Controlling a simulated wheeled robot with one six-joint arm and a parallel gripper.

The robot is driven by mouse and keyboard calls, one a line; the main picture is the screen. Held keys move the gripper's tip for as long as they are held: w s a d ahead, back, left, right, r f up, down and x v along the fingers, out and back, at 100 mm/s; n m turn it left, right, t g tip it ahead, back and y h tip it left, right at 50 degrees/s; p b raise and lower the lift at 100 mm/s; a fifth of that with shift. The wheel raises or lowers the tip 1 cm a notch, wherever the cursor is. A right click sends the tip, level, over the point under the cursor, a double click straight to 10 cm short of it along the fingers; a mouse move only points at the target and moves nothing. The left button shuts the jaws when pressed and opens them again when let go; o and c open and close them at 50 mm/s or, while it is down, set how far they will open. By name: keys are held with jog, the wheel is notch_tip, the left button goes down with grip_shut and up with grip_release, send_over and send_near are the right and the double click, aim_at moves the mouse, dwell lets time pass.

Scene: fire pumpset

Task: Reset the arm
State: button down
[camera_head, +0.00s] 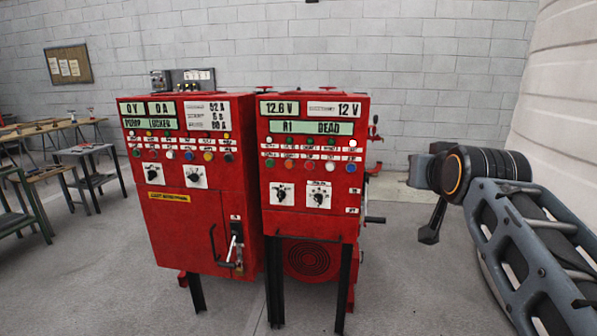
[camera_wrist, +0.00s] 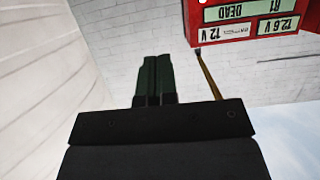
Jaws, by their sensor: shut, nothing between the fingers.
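My arm (camera_head: 535,240) reaches in from the right edge in the head view, with its dark wrist end to the right of the red cabinets. My gripper (camera_wrist: 154,60) shows in the wrist view with its two dark green fingers side by side. It is shut and holds nothing. In the head view the fingers cannot be made out clearly. The gripper is apart from the cabinets, with clear air around it.
A left red cabinet (camera_head: 165,230) and a right red cabinet (camera_head: 310,222) stand on dark legs. The right one's display panel shows upside down in the wrist view (camera_wrist: 245,14). Workbenches (camera_head: 88,153) stand at the left. Grey floor (camera_head: 420,290) lies open between cabinets and arm.

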jog(key=s+a+f+g+p, duration=0.2)
jog(key=s+f, duration=0.3)
jog(key=f, duration=0.3)
jog(key=s+a+f+n+g+y+p, duration=0.1)
jog(key=s+a+f+g+p, duration=0.2)
jog(key=s+f+g, duration=0.2)
jog(key=s+a+f+n+g+y+p, duration=0.1)
jog(key=s+f, duration=0.4)
jog(key=f, duration=0.6)
jog(key=a+g+p, duration=0.1)
jog(key=g, duration=0.1)
jog(key=shift+a+f+g, duration=0.15)
jog(key=shift+g, duration=0.15)
jog(key=c, duration=1.8)
grip_release()
jog(key=shift+w, duration=0.1)
